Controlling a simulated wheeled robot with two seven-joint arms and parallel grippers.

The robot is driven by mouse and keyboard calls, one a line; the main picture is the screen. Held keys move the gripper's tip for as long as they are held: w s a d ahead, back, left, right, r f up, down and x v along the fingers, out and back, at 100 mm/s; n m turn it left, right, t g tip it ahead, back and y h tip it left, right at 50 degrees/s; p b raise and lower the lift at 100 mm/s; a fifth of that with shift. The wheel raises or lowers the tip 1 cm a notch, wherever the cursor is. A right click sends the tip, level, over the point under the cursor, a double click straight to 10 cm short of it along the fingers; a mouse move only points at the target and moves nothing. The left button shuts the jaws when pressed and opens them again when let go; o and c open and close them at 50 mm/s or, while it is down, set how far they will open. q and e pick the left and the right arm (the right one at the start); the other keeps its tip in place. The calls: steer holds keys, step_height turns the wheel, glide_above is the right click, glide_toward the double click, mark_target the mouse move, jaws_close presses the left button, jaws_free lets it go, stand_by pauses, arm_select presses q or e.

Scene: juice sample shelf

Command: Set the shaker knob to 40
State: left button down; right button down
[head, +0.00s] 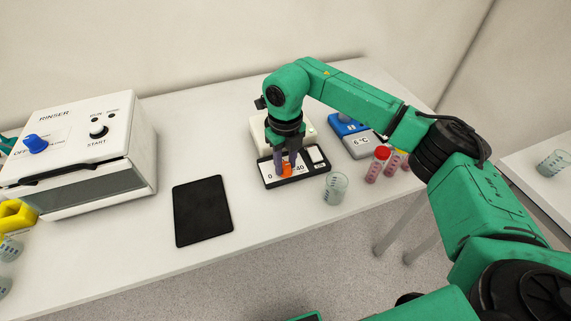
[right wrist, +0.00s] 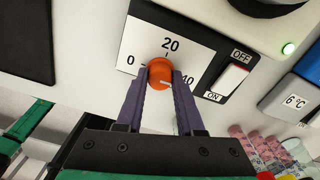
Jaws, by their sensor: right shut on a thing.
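The shaker (head: 268,181) stands at the back middle of the table, with a black-framed white dial plate on its front. The plate reads 0, 20 and 40 in the right wrist view (right wrist: 128,40). Its orange knob (right wrist: 159,70) sits below the 20. A short white mark shows on the knob's lower right part, toward the 40 side; its exact reading is hard to tell. My right gripper (right wrist: 160,82) is shut on the knob, one purple finger on each side. In the head view this gripper (head: 287,168) points down and partly hides the knob. My left gripper is not in view.
An OFF/ON rocker switch (right wrist: 229,80) is right of the dial. A black mat (head: 203,211) and the rinser (head: 90,145) are left.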

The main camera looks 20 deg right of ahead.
mark_target(285, 165)
steer(key=shift+w+r+m, duration=0.1)
steer(key=shift+r+m, duration=0.05)
steer(key=shift+m, duration=0.15)
steer(key=c, duration=0.5)
jaws_free()
steer(key=shift+c, duration=0.2)
steer(key=shift+r, duration=0.3)
step_height(285, 165, up, 14)
steer(key=b, duration=0.2)
